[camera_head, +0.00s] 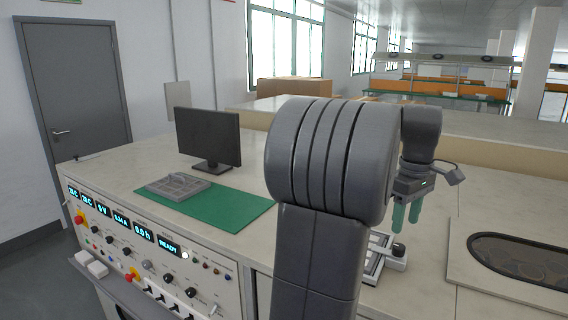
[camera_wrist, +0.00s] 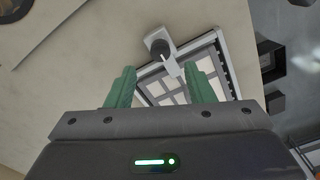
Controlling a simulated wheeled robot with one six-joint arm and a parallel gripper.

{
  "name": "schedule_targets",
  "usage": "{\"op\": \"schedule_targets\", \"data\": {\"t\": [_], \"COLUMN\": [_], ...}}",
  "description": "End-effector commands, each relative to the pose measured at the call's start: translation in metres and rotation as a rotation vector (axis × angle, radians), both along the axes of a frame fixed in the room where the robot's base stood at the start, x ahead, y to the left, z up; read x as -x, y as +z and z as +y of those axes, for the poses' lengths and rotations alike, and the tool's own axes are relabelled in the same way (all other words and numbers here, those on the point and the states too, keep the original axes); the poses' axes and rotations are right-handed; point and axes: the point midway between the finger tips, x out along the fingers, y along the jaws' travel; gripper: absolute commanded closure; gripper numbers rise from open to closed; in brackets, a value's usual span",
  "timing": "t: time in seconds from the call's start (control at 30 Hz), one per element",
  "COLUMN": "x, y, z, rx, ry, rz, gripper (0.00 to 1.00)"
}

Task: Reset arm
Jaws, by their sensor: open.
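My gripper (camera_head: 406,216) hangs at the end of my arm on the right side of the head view, pointing down over the bench top (camera_head: 430,270). Its two green fingers are apart with nothing between them. In the wrist view my gripper (camera_wrist: 160,88) also shows open. Beyond the fingertips lies a light-framed tray (camera_wrist: 222,48) with pale square cells and a dark round knob on a light bracket (camera_wrist: 160,46) at its edge. In the head view this tray (camera_head: 374,268) is partly hidden behind my arm.
A control panel (camera_head: 150,250) with lit displays, knobs and switches fronts the bench at left. A monitor (camera_head: 208,137) stands behind a green mat (camera_head: 232,207) bearing a grey device (camera_head: 178,186). A panel with a dark oval opening (camera_head: 520,258) lies at right.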

Motion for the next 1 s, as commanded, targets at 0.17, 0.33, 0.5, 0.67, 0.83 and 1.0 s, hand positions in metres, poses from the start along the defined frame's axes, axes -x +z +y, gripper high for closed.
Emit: {"op": "schedule_targets", "data": {"t": [0.17, 0.33, 0.5, 0.67, 0.83, 1.0], "x": [0.001, 0.001, 0.0, 0.0, 0.0, 0.0], "y": [-0.035, -0.058, -0.069, -0.071, -0.07, -0.065], "z": [0.0, 0.0, 0.0, 0.0, 0.0, 0.0], "rx": [-0.002, -0.001, 0.0, 0.0, 0.0, 0.0], "ry": [0.0, -0.001, -0.001, -0.004, -0.004, -0.002], "rz": [0.005, 0.003, 0.001, 0.0, 0.0, -0.001], "gripper": [0.52, 0.52, 0.52, 0.52, 0.52, 0.52]}}
